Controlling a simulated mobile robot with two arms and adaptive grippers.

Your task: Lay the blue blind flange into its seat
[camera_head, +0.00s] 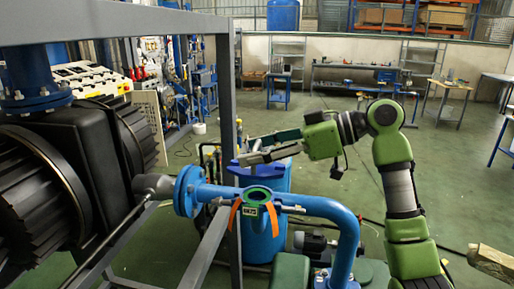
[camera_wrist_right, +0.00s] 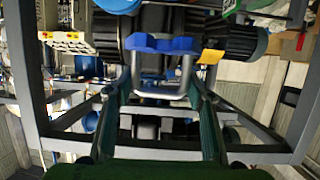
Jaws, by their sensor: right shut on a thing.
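The blue blind flange (camera_wrist_right: 160,44) has a grey U-shaped handle (camera_wrist_right: 162,95) and hangs from my right gripper (camera_wrist_right: 152,90), whose two fingers are shut on that handle. In the head view my right gripper (camera_head: 258,150) reaches in from the right, and the flange (camera_head: 240,171) shows just below its fingertips. The seat (camera_head: 257,195) is a green-rimmed ring on the blue pipe, with orange straps and a label. The flange is above the seat and slightly to its left and appears apart from it. My left gripper is not in view.
A grey frame post (camera_head: 226,120) stands close left of the flange. Black ribbed machinery (camera_head: 60,165) fills the left side. A blue pipe (camera_head: 325,207) bends down right of the seat, and a motor (camera_head: 314,243) sits below. Open green floor lies behind.

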